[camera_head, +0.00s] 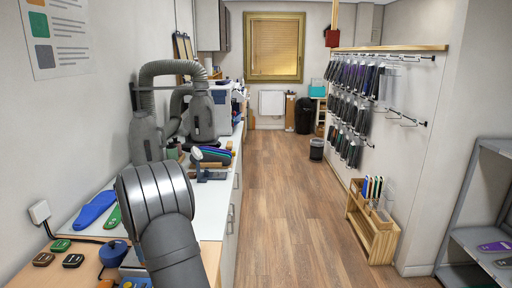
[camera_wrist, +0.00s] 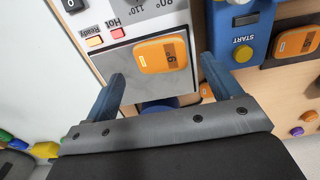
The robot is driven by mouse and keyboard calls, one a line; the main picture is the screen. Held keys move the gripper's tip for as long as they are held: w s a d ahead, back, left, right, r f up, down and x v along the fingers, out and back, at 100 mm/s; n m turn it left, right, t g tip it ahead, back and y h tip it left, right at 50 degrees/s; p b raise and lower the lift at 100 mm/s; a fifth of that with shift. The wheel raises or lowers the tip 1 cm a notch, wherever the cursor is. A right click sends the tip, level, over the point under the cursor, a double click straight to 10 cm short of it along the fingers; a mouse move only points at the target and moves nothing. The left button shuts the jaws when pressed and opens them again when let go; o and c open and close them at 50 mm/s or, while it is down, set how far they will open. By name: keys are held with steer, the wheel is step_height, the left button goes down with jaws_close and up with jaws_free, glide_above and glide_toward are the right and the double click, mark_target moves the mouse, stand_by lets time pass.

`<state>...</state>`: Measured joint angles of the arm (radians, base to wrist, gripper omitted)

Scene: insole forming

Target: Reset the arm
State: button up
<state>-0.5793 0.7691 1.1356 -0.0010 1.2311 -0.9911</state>
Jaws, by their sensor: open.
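My gripper (camera_wrist: 164,68) is open in the wrist view, its two blue fingers wide apart with nothing between the tips. An orange pad (camera_wrist: 162,54) lies on a grey metal plate (camera_wrist: 122,60), beyond the fingertips and apart from them as far as I can tell. In the head view my grey arm fills the lower middle, over the left workbench, and my gripper cannot be made out there.
A heater panel with Ready and Hot labels (camera_wrist: 114,22) and a blue START unit (camera_wrist: 243,40) are close to the fingers. In the head view, a blue insole (camera_head: 94,211) lies on the bench near ducted equipment (camera_head: 148,135). The floor (camera_head: 280,190) is clear.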

step_height(320, 180, up, 9)
step_height(320, 180, down, 12)
steer(key=shift+r, duration=0.1)
step_height(320, 180, up, 4)
steer(key=shift+f, duration=0.15)
steer(key=d+r, duration=0.7)
steer(key=d, duration=0.4)
steer(key=shift+n, duration=0.3)
steer(key=s+a+f, duration=0.2)
steer(key=s+a, duration=0.3)
steer(key=s+a+f, duration=0.1)
steer(key=s+a, duration=0.4)
steer(key=s+a+f, duration=0.2)
steer(key=s+a, duration=0.3)
steer(key=shift+a+f, duration=0.25)
steer(key=shift+f, duration=0.05)
steer(key=s+a+f, duration=0.1)
steer(key=a+f, duration=0.1)
steer(key=a, duration=0.1)
steer(key=s+a+f, duration=0.1)
steer(key=a+f, duration=0.1)
steer(key=a, duration=0.1)
steer(key=s+a+f, duration=0.2)
steer(key=a, duration=0.2)
steer(key=shift+f, duration=0.35)
